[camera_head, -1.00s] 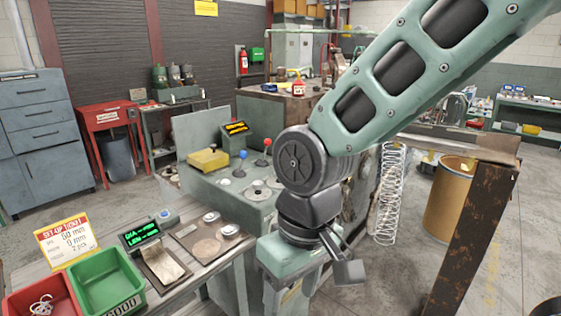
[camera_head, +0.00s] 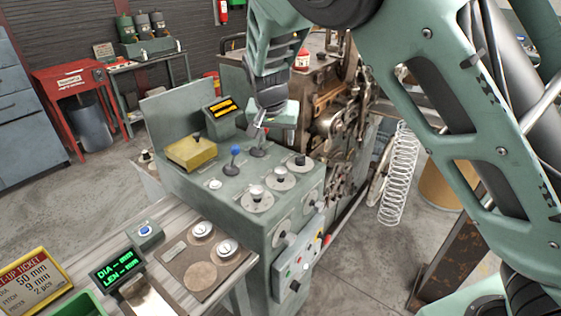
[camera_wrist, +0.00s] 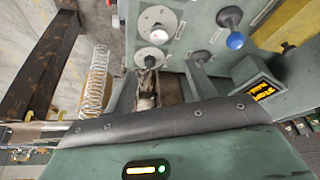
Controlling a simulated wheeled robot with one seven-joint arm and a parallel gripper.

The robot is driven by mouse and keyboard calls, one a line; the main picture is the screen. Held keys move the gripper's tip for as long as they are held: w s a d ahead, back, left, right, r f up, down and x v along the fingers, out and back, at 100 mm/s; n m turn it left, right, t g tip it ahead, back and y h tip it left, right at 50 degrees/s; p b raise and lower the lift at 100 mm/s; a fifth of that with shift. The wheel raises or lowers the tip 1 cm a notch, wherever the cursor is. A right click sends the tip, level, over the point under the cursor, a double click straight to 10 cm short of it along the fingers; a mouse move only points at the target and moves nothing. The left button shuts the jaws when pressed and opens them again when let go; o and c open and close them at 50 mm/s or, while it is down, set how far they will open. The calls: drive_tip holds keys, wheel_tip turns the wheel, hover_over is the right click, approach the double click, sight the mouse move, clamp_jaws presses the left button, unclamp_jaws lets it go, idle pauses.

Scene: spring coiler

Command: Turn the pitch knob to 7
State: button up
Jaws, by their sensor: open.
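The grey-green control console (camera_head: 190,185) has several round dial knobs. On its sloped top, a silver knob (camera_head: 256,195), a middle knob (camera_head: 279,178) and a dark-topped knob (camera_head: 300,162) stand in a row; more knobs sit on the front face, one of them here (camera_head: 287,238). The labels are too small to read, so I cannot tell which is the pitch knob. My gripper (camera_head: 266,128) is open above the console's back right corner, apart from these knobs. In the wrist view my gripper (camera_wrist: 155,78) points at the console, with a pale knob (camera_wrist: 158,20) beyond it.
A blue-ball lever (camera_head: 236,152) stands left of the knobs near a yellow box (camera_head: 192,152) and an amber display (camera_head: 222,109). The coiling machine (camera_head: 335,115) and hanging spring (camera_head: 398,175) are to the right. The bench in front holds a green readout (camera_head: 118,267) and set-up ticket (camera_head: 30,285).

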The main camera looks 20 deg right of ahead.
sight(281, 169)
drive_tip(key=p+x, duration=0.4)
drive_tip(key=x, duration=1.1)
drive_tip(key=shift+f, duration=0.15)
drive_tip(key=c, duration=1)
